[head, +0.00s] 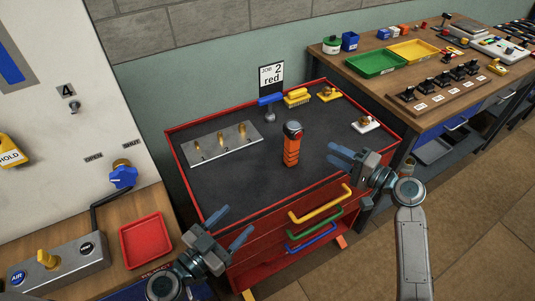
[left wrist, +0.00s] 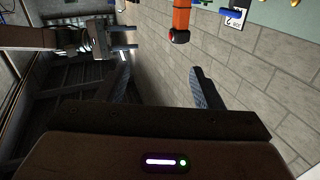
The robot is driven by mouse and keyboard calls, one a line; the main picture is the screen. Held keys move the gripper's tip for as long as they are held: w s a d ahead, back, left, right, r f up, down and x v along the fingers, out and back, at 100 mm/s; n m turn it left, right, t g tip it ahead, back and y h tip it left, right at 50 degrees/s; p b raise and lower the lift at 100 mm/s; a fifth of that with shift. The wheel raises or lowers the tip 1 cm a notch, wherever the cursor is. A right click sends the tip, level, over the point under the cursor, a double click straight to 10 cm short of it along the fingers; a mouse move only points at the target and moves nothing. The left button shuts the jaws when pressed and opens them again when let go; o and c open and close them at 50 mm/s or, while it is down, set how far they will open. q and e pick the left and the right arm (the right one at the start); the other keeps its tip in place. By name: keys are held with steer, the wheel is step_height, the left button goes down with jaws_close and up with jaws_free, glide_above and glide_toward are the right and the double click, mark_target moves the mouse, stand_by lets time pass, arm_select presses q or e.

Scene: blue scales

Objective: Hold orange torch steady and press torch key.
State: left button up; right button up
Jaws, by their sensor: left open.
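The orange torch (head: 291,146) with a dark head stands upright on the dark top of the red tool cart (head: 237,180). In the left wrist view the torch (left wrist: 181,20) shows at the top, beyond the fingers. I cannot make out its key. My left gripper (head: 226,228) is open and empty, in front of and left of the torch, near the cart's front edge; its fingers also show in the left wrist view (left wrist: 160,85). My right gripper (head: 340,160) is to the right of the torch, apart from it, with its fingers spread and nothing between them.
A grey plate with brass switches (head: 222,143) lies left of the torch. A blue-handled tool (head: 270,103), a yellow brush (head: 296,96) and a white-based part (head: 365,124) lie behind and right. A red tray (head: 146,240) sits on the left bench.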

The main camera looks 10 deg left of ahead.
arm_select(q)
steer(key=w+d+r+m+g+h, duration=0.2)
steer(key=w+r+m+g+h, duration=0.15)
steer(key=r+m, duration=0.45)
steer(key=w+d+r+m+g+h, duration=0.2)
steer(key=w+r+m, duration=0.3)
steer(key=m, duration=0.6)
steer(key=n+g+y, duration=0.1)
steer(key=n+y, duration=0.3)
steer(key=n, duration=1.1)
glide_toward(296, 148)
steer(key=w+f, duration=0.1)
steer(key=w, duration=0.1)
steer(key=shift+w+a+f+n+g, duration=0.2)
steer(key=shift+f+n+g, duration=0.1)
steer(key=shift+f, duration=0.25)
steer(key=shift+w+d+f, duration=0.15)
steer(key=shift+d, duration=0.1)
steer(key=x, duration=1)
